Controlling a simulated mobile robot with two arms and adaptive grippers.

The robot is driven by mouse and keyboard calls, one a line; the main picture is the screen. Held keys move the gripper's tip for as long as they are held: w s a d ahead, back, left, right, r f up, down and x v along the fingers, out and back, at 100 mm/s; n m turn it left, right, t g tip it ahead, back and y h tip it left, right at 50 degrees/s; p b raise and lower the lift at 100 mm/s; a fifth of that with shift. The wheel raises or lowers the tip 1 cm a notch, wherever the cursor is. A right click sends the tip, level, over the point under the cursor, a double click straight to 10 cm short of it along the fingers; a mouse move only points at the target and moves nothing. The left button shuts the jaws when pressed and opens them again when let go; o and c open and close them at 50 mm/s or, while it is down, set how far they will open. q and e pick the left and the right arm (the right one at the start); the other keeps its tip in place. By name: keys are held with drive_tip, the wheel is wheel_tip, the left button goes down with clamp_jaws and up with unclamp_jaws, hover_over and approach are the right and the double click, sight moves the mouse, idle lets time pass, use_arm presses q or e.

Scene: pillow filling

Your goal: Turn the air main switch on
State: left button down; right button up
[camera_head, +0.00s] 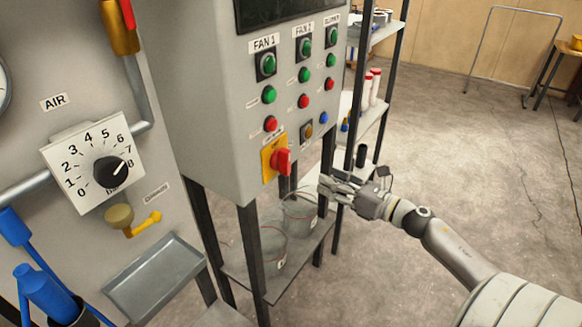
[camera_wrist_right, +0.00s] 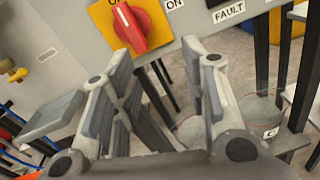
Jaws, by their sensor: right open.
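A red rotary switch (camera_head: 283,162) sits on a yellow plate (camera_head: 268,160) low on the front of the grey cabinet. It also shows in the right wrist view as a red knob (camera_wrist_right: 132,28) with a white mark pointing up toward a label that is cut off. The AIR panel at left carries a white dial (camera_head: 92,160) with a black knob, and below it a yellow lever valve (camera_head: 142,224). My right gripper (camera_head: 324,185) is open and empty, right of and slightly below the red switch. In the wrist view its fingers (camera_wrist_right: 152,62) lie below the knob, apart from it.
The cabinet (camera_head: 220,130) has green and red buttons above the switch. Clear buckets (camera_head: 300,212) stand on a shelf below. A dark rack post (camera_head: 352,110) stands close to my right gripper. A metal tray (camera_head: 155,278) juts out at lower left. The floor at right is open.

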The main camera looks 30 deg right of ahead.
sight(290, 161)
drive_tip(key=w+a+r+n+p, duration=0.1)
drive_tip(key=w+a, duration=0.1)
drive_tip(key=w+a+r+n, duration=0.1)
drive_tip(key=w+a, duration=0.1)
drive_tip(key=w, duration=0.1)
drive_tip(key=w+a+r+n+y+p, duration=0.1)
drive_tip(key=w+a, duration=0.1)
drive_tip(key=w, duration=0.1)
drive_tip(key=shift+w+r+p, duration=0.2)
drive_tip(key=shift+r+p, duration=0.15)
drive_tip(key=shift+w+a+f, duration=0.1)
drive_tip(key=shift+w+a, duration=0.2)
drive_tip(key=shift+w, duration=0.35)
use_arm(q)
drive_tip(key=shift+s+a+r, duration=0.1)
drive_tip(key=shift+a+r, duration=0.05)
drive_tip(key=shift+r, duration=0.5)
drive_tip(key=shift+s+a+r, duration=0.1)
drive_tip(key=shift+a+r, duration=0.05)
drive_tip(key=shift+r, duration=0.45)
use_arm(e)
drive_tip(key=shift+c, duration=0.5)
use_arm(q)
drive_tip(key=shift+a, duration=0.2)
use_arm(e)
clamp_jaws()
